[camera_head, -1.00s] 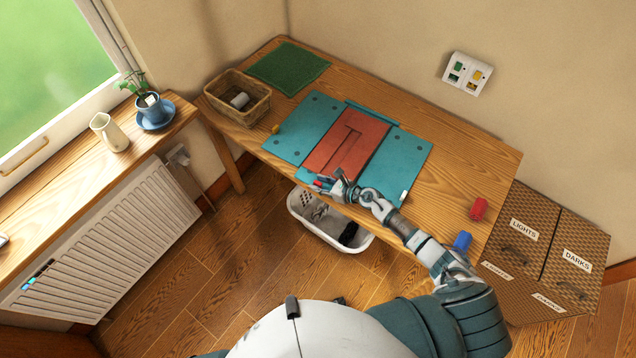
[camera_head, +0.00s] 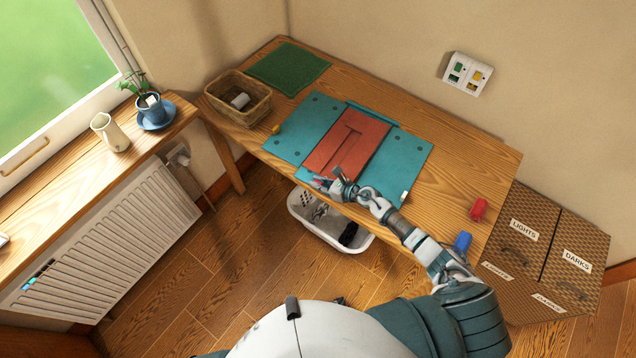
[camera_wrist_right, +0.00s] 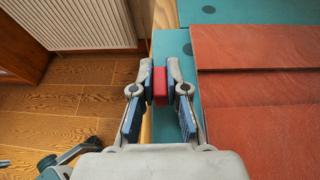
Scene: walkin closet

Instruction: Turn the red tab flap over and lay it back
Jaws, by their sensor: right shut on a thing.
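A teal folding board (camera_head: 408,158) lies on the wooden table, with a flat, folded red cloth (camera_head: 345,150) on its middle. My right gripper (camera_head: 330,182) is at the board's front edge. In the right wrist view my right gripper (camera_wrist_right: 160,88) is shut on a small red tab (camera_wrist_right: 160,82), held between its blue pads. The tab sits beside the teal strip (camera_wrist_right: 190,75) along the front of the red cloth (camera_wrist_right: 260,100). Whether the tab's flap is lifted at all cannot be told. My left gripper is not in view.
A wicker basket (camera_head: 262,111) and a green mat (camera_head: 288,66) are at the table's far left. A white bin (camera_head: 300,233) stands below the front edge. A red object (camera_head: 479,209) and a blue one (camera_head: 463,241) lie at the right, near the hamper (camera_head: 540,212).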

